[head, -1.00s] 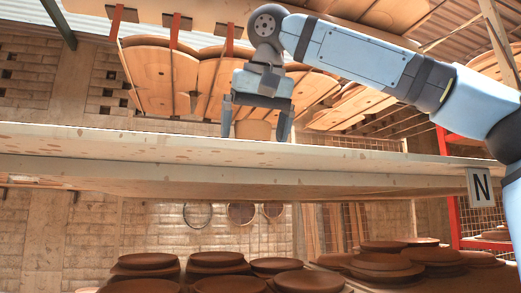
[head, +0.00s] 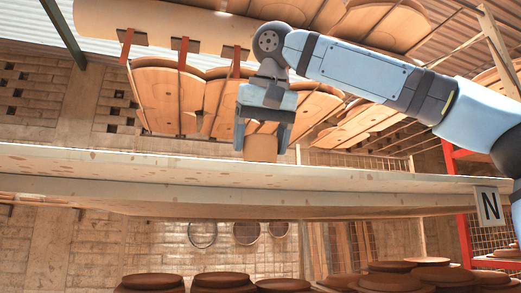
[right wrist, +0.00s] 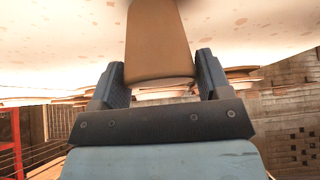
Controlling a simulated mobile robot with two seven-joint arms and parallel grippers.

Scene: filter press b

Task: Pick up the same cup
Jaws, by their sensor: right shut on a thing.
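The cup (head: 261,148) is a plain tan, tapered vessel at the top of the pale shelf board (head: 140,165) in the head view. My right gripper (head: 263,140) points down from above with its two fingers on either side of the cup, shut on it. In the right wrist view the cup (right wrist: 158,42) stands between the dark fingers (right wrist: 160,75). The cup's base sits at the line of the board's edge in the head view; I cannot tell whether it touches the board. My left gripper is not in view.
Curved wooden boards (head: 165,95) hang behind my right gripper. Below the shelf, several brown round discs (head: 225,281) lie in stacks. A sign with an N (head: 489,206) is at the shelf's right end, near a red post (head: 459,200). The shelf's visible edge beside the cup looks clear.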

